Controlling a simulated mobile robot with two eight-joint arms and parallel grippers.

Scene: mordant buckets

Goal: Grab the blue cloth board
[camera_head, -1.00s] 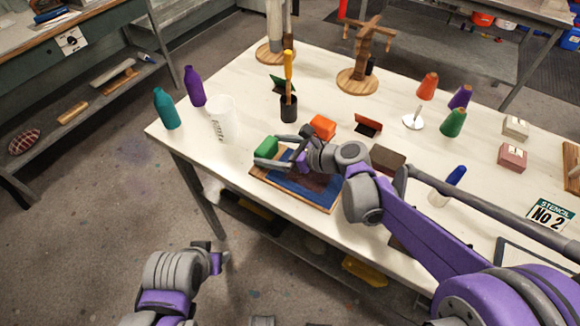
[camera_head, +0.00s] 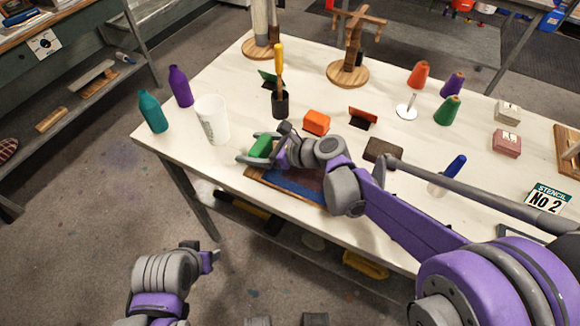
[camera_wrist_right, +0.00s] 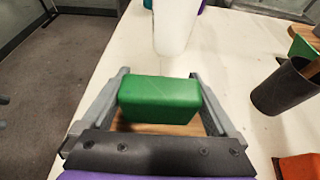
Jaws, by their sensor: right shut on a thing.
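The blue cloth board (camera_head: 290,186) lies near the table's front edge, a wooden board with blue cloth on top. My right forearm and wrist hide part of it. My right gripper (camera_head: 261,147) is shut on a green block (camera_head: 263,146), at the far-left end of the board. In the right wrist view the green block (camera_wrist_right: 160,98) sits between the two fingers, with a strip of bare wood (camera_wrist_right: 165,129) below it. My left gripper (camera_head: 208,254) is low in front of the table, apart from everything; its fingers are too small to read.
On the white table (camera_head: 215,170), a white cup (camera_head: 212,120), teal bottle (camera_head: 153,112) and purple bottle (camera_head: 181,87) stand left. A black pot (camera_head: 280,104), orange block (camera_head: 316,122) and dark brown block (camera_head: 383,149) stand behind and right of the board.

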